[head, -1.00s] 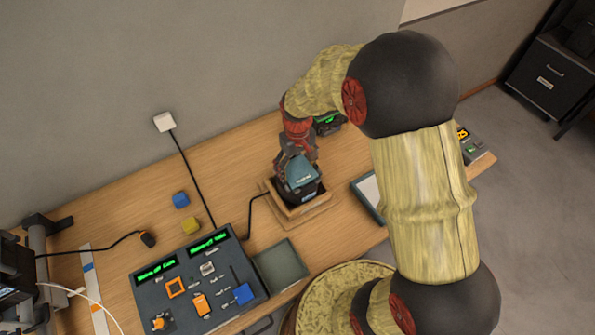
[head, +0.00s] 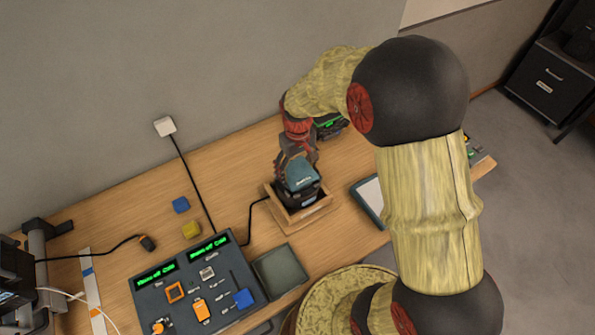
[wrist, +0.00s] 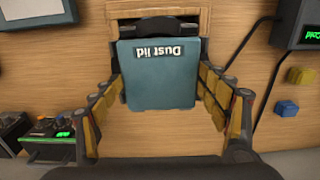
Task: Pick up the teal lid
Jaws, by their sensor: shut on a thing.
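The teal lid (wrist: 158,78), marked "Dust lid", sits between the fingers of my gripper (wrist: 160,95) in the wrist view. My gripper is shut on it, with the segmented fingers against its left and right sides. In the head view the lid (head: 302,175) shows below my gripper (head: 298,160), over a dark thing in a shallow wooden tray (head: 312,215). I cannot tell whether the lid touches what is under it.
A dark control panel (head: 230,300) with faders and green displays stands at the front left. A grey-green tray (head: 280,271) is beside it. Blue (head: 181,205) and yellow (head: 191,229) blocks lie behind the panel. A black cable (head: 195,185) runs to a wall plate.

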